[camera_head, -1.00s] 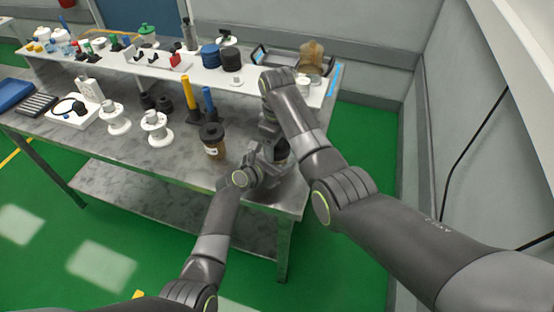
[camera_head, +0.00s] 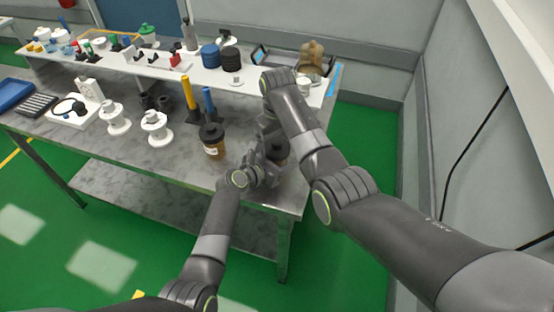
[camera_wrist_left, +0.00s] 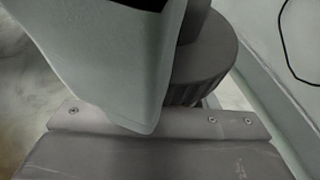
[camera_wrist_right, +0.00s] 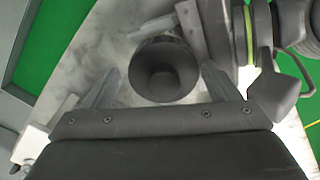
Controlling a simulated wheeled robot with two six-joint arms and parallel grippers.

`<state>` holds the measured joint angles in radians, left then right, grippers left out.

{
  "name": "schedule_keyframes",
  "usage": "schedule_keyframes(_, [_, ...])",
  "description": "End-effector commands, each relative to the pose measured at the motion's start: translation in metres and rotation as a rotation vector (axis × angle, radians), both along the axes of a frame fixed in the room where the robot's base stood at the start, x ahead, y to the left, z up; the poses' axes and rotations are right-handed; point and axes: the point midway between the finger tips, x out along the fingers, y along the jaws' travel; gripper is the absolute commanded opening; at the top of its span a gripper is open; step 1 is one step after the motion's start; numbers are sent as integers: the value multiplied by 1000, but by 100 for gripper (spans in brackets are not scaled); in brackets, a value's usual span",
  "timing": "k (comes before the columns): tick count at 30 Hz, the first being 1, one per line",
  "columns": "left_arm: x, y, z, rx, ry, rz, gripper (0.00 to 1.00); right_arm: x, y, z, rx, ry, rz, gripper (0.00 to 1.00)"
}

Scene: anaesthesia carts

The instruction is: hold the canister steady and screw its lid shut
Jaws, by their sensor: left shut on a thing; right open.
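The canister's dark, round lid (camera_head: 279,149) shows between my two arms near the right end of the bench. My left gripper (camera_head: 262,172) is shut on the canister from the near left side; the canister's body is mostly hidden. In the left wrist view the lid (camera_wrist_left: 207,68) has a ribbed rim and a narrower knob on top, partly behind a large grey gripper part. My right gripper (camera_head: 272,134) points down from above. In the right wrist view its fingers (camera_wrist_right: 160,88) are open on either side of the lid (camera_wrist_right: 163,70), apart from it as far as I can tell.
A brown jar with a black lid (camera_head: 213,141) stands just left of my grippers. White spools (camera_head: 156,128) and yellow and blue upright posts (camera_head: 188,92) are farther left. A raised white shelf (camera_head: 180,73) with many items runs along the back.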

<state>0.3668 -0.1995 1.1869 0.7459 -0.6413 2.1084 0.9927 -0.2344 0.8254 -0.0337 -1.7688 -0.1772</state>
Motion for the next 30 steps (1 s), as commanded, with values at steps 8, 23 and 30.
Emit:
schedule_keyframes(8, [0, -2, 0, 0, 3, -4, 0, -5, 7, 2, 10, 12, 11, 92])
schedule_keyframes(23, [-1, -2, -2, 1, 6, -3, 0, -2, 4, 73, 7, 4, 9, 92])
schedule_keyframes(30, [-1, -1, -2, 1, 5, -3, 0, -2, 3, 76, 4, 3, 6, 92])
